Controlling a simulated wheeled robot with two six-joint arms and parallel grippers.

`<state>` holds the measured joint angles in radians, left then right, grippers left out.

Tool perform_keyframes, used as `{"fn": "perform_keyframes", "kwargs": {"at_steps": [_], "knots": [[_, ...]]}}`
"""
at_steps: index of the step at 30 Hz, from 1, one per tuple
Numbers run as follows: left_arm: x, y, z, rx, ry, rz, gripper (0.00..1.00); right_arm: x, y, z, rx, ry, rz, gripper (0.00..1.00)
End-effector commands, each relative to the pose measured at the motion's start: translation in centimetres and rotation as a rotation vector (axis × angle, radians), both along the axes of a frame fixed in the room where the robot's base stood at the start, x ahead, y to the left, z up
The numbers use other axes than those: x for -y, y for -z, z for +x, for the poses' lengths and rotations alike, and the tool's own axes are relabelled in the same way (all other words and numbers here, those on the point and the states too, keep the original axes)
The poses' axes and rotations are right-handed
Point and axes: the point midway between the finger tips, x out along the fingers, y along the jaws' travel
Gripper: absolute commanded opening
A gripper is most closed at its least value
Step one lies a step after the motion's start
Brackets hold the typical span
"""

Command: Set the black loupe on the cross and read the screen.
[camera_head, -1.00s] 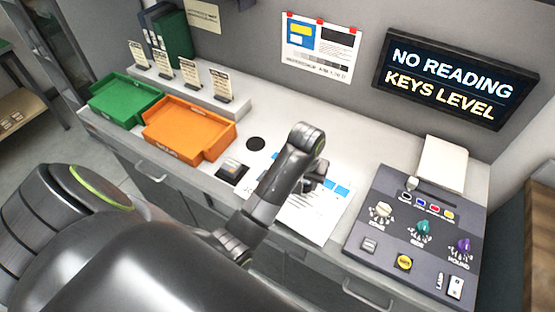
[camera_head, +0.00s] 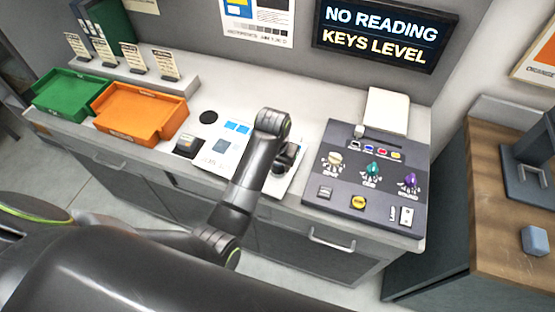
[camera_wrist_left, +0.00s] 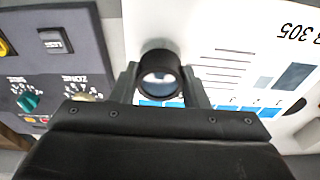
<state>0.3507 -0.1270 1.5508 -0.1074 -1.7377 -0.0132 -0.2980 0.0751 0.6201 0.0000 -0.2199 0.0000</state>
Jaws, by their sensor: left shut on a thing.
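My left gripper (camera_head: 285,160) is over the right part of the white printed sheet (camera_head: 217,153) on the counter. In the left wrist view its fingers (camera_wrist_left: 160,88) are shut on the black loupe (camera_wrist_left: 160,70), a short black ring with a clear lens. The loupe appears to be over or beside the sheet's edge; I cannot tell whether it touches the counter. I cannot make out the cross. The screen (camera_head: 380,35) on the wall reads "NO READING" and "KEYS LEVEL". My right gripper is not in view.
A grey control panel (camera_head: 342,193) with knobs and a yellow button (camera_head: 358,202) lies just right of the gripper. A black disc (camera_head: 208,117) and a small dark block (camera_head: 188,146) are near the sheet. Orange (camera_head: 135,128) and green (camera_head: 65,104) trays stand at left.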

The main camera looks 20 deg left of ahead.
Motion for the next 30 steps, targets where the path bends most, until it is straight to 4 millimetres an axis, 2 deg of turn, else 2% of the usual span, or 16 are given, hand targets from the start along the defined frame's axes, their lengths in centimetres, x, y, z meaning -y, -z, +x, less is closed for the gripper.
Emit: {"fn": "perform_keyframes", "kwargs": {"at_steps": [9, 30], "knots": [[-0.16, -0.03, 0.06, 0.000, -0.001, 0.000, 0.18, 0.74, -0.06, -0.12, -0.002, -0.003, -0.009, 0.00], [-0.15, 0.54, 0.06, 0.001, -0.001, 0.000, 0.18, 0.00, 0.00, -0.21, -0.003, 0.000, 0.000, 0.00]]}}
